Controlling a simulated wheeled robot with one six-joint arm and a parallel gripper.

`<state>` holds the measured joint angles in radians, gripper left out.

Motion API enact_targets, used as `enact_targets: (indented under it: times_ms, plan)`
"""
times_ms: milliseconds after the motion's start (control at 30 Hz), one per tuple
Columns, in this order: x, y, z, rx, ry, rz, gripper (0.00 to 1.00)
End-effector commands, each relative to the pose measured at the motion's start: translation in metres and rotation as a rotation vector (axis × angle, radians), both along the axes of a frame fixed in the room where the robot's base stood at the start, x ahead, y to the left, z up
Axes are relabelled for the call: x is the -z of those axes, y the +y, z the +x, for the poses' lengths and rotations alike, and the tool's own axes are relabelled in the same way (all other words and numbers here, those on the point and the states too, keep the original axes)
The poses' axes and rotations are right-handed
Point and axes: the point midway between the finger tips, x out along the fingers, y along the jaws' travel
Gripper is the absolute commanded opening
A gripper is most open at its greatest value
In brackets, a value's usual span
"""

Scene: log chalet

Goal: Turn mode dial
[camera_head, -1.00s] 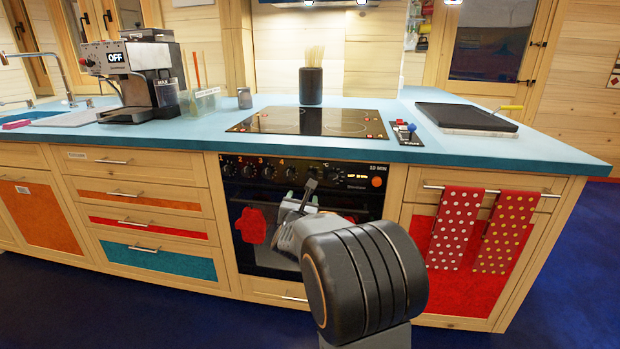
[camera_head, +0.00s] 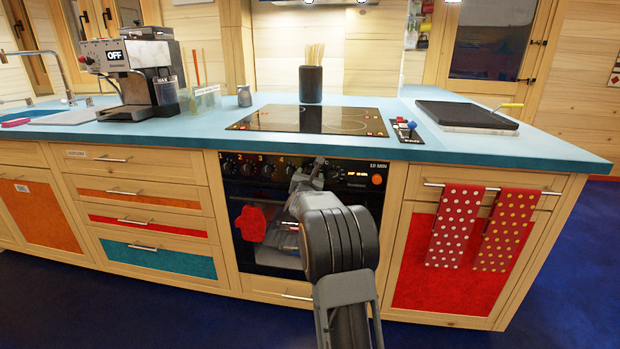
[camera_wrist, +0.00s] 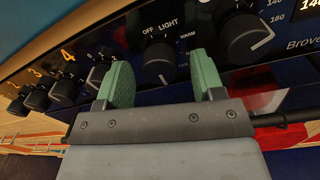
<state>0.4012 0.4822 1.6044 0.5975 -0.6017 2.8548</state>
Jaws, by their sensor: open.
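The mode dial (camera_wrist: 160,58), a black knob marked OFF, LIGHT and WARM, is on the oven's black control panel (camera_wrist: 290,50) in the wrist view. A pale mark shows near its lower edge. My gripper (camera_wrist: 162,66) is open, with one green-padded finger on either side of the dial in the picture. I cannot tell whether the pads touch it. In the head view my gripper (camera_head: 312,170) is up at the panel of the oven (camera_head: 357,205), and my arm hides the dial there.
A temperature knob (camera_wrist: 246,36) is close to the right finger, and several burner knobs (camera_wrist: 62,88) are on the left. A red mitt (camera_head: 251,223) hangs on the oven front below. The blue counter (camera_head: 460,150) juts above, and dotted towels (camera_head: 455,225) hang to the right.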

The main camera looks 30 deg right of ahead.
Motion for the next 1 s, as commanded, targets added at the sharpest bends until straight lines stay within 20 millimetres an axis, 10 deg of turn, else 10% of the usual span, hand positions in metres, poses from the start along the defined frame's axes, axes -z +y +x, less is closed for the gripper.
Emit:
enact_targets:
  times_ms: [367,1000]
  plan:
    - [0.0001,-0.0022,0.0022,0.0,0.001,0.001,0.62]
    - [0.0004,-0.0022,0.002,0.0,0.003,-0.002,0.13]
